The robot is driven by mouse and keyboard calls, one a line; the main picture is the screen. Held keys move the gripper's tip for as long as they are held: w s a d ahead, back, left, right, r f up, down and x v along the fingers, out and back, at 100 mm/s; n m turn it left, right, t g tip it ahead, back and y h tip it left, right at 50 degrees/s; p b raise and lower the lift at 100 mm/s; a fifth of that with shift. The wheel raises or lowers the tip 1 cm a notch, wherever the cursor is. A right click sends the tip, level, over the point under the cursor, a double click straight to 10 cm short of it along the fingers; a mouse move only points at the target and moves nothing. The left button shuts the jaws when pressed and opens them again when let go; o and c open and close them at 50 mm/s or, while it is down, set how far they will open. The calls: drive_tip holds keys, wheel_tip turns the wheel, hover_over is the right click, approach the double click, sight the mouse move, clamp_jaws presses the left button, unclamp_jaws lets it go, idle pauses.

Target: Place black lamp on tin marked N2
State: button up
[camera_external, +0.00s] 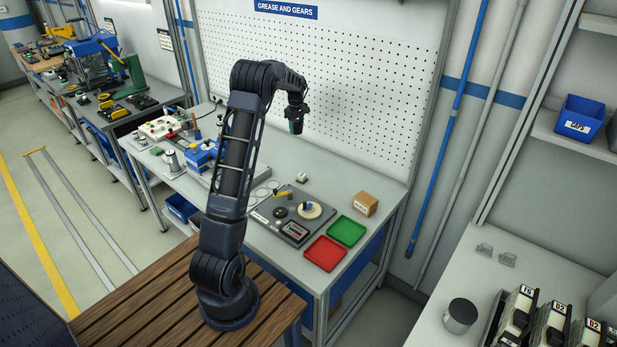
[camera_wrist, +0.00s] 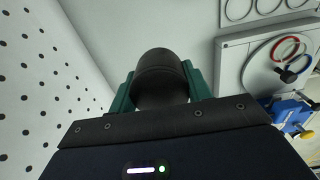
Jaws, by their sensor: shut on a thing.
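My gripper (camera_external: 296,118) is raised above the bench in front of the white pegboard. In the wrist view its green fingers (camera_wrist: 160,88) are shut on a dark round-ended thing, which looks like the black lamp (camera_wrist: 160,72). The lamp is hard to make out in the external view. No N2 mark can be read in either view.
The bench holds a grey board (camera_external: 272,222) with round parts, a red tray (camera_external: 325,253), a green tray (camera_external: 346,231), a cardboard box (camera_external: 364,204) and a blue device (camera_external: 203,155). Labelled black-and-white units (camera_external: 548,325) line the right counter.

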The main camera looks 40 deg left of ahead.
drive_tip(key=w+d+r+m, duration=0.1)
drive_tip(key=w+d+m, duration=0.15)
drive_tip(key=d, duration=1.15)
drive_tip(key=w+d+r+m, duration=0.1)
drive_tip(key=w+d+m, duration=0.15)
drive_tip(key=d, duration=1.25)
drive_tip(key=s+d+r+m, duration=0.1)
drive_tip(key=s+d+m, duration=0.2)
drive_tip(key=d, duration=2.2)
wheel_tip(320, 180, up, 3)
drive_tip(key=m, duration=0.8)
hover_over(464, 310)
wheel_tip(464, 310, down, 19)
drive_tip(key=shift+f, duration=0.2)
drive_tip(key=shift+f, duration=0.15)
drive_tip(key=o, duration=1)
